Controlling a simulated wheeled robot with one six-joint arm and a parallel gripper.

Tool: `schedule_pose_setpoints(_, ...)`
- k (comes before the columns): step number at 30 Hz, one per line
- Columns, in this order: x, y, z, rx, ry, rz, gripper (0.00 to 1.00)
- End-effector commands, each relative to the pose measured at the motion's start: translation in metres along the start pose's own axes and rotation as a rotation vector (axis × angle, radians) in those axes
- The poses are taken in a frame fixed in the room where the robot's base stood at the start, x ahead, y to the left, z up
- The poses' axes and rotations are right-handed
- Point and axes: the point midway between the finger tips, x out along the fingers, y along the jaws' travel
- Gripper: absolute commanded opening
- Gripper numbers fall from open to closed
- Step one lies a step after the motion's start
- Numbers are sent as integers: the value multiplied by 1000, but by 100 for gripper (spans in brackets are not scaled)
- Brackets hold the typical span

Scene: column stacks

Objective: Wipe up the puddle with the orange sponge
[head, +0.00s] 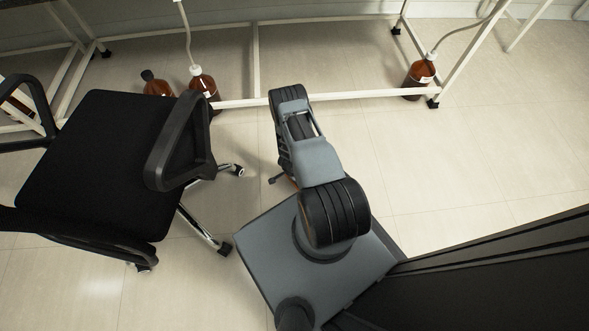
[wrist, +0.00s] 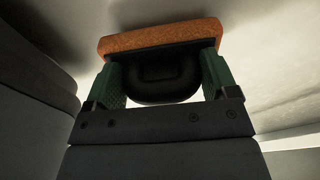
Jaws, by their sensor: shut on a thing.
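In the wrist view the orange sponge (wrist: 160,37) spans the tips of my gripper (wrist: 161,60). I cannot make out the puddle in either view. Whether the sponge touches the floor is not clear.
A black office chair (head: 97,160) stands close to the left of my arm. A white bench frame (head: 310,98) crosses the back. Brown bottles stand by it at left (head: 204,84) and right (head: 419,77). Tiled floor (head: 440,165) is clear at right.

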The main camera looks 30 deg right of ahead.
Motion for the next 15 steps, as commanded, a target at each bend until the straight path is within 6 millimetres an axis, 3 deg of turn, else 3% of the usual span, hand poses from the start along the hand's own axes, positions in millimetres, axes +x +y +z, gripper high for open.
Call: schedule_pose_setpoints(15, -50, 0, -7, -2, 0, 0, 54)
